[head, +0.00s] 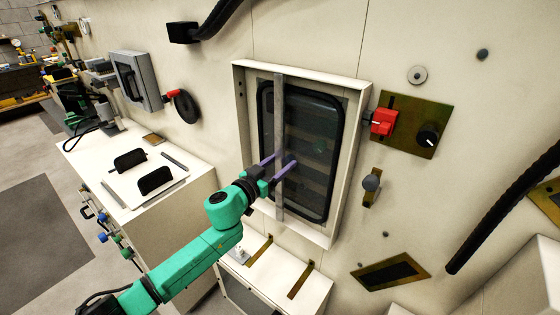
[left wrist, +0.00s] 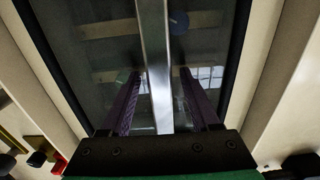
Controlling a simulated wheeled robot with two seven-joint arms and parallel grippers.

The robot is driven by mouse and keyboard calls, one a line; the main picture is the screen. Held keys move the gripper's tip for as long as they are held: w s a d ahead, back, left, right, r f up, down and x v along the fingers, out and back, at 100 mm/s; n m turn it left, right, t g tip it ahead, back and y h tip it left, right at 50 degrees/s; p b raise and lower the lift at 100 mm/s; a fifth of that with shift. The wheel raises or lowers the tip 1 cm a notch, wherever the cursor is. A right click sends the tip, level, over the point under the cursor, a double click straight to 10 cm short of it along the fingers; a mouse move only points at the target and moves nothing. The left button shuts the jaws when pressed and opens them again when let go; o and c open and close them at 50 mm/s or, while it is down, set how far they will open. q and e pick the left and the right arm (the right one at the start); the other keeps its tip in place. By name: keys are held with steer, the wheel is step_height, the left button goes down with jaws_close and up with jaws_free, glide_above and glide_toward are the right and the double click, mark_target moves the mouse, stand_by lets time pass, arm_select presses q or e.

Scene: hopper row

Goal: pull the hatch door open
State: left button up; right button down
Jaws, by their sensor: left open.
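The hatch door (head: 318,125) is a dark glass panel with a black rim, set in a pale raised frame (head: 344,160) on the wall. It looks shut. A long upright grey bar handle (head: 279,110) runs down its left side. My left gripper (head: 279,161) is at the lower half of the bar, its purple fingers open. In the left wrist view the bar (left wrist: 154,60) passes between the two fingers (left wrist: 158,82), with a gap on each side. I cannot tell how deep the fingers reach. My right gripper is not in view.
Right of the hatch are a red switch (head: 383,121), a black knob (head: 428,137) and a grey ball-ended lever (head: 371,183). A white cabinet (head: 190,185) stands at left, and a low white box (head: 275,275) lies below the hatch. A black hose (head: 505,210) hangs at right.

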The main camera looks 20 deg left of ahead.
arm_select(q)
jaws_close()
stand_by(1.4)
